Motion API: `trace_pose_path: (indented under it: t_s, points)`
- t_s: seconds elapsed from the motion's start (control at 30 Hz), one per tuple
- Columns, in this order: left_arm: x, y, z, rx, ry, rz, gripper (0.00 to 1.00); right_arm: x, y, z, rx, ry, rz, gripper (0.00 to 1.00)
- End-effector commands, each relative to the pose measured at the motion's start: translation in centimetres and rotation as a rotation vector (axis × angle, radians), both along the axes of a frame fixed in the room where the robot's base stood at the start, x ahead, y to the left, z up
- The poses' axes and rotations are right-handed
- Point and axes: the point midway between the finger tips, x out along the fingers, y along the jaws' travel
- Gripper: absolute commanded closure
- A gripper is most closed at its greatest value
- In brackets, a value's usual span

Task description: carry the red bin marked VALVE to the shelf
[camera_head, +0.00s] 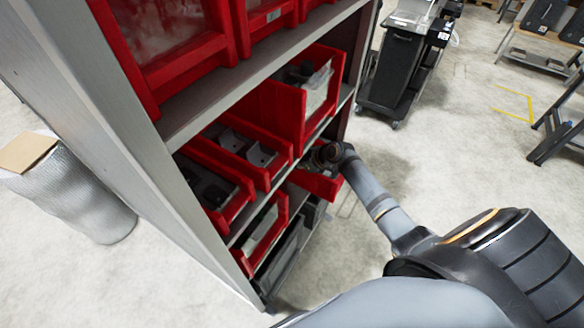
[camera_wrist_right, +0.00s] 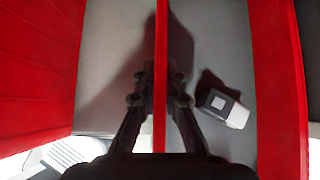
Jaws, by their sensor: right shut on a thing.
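A small red bin (camera_head: 316,184) is at the right end of a lower level of the grey shelf unit, sticking out past its edge. My right gripper (camera_head: 326,156) is at this bin, with the arm coming from the lower right. In the right wrist view my right gripper (camera_wrist_right: 160,88) is shut on a thin upright red wall (camera_wrist_right: 161,35), one finger on each side. A small grey and white block (camera_wrist_right: 222,107) lies right of this wall. No VALVE marking is readable. My left gripper is not in view.
The shelf unit (camera_head: 134,130) holds several other red bins, including a tall one (camera_head: 290,105) close above my gripper. A dark cart (camera_head: 395,72) stands behind on the right. A wrapped roll (camera_head: 75,195) stands at left.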

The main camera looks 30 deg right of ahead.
Motion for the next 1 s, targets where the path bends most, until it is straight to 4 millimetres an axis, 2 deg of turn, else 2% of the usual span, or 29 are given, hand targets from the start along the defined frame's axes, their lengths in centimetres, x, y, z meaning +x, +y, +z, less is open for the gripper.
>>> trace_pose_path:
  t_s: [0.33, 0.37, 0.5, 0.83, 0.93, 1.0]
  points:
    - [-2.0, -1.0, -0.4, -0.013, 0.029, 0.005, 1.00, 0.1, -0.1, 0.2, -0.002, -0.006, 0.001, 1.00]
    - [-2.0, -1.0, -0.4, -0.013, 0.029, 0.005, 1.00, -0.1, -0.1, -0.2, 0.000, 0.002, -0.001, 0.88]
    - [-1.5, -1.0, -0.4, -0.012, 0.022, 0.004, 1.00, -0.1, -0.1, -0.2, -0.001, 0.002, 0.000, 0.69]
    - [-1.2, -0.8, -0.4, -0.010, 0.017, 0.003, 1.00, -0.1, -0.2, 0.0, -0.002, 0.001, 0.000, 0.68]
    - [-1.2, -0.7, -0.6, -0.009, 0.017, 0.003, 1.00, -0.8, -0.6, 0.7, -0.004, 0.001, 0.001, 0.68]
    - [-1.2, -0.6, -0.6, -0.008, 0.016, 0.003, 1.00, -2.2, -1.6, 0.6, -0.008, 0.005, 0.000, 0.68]
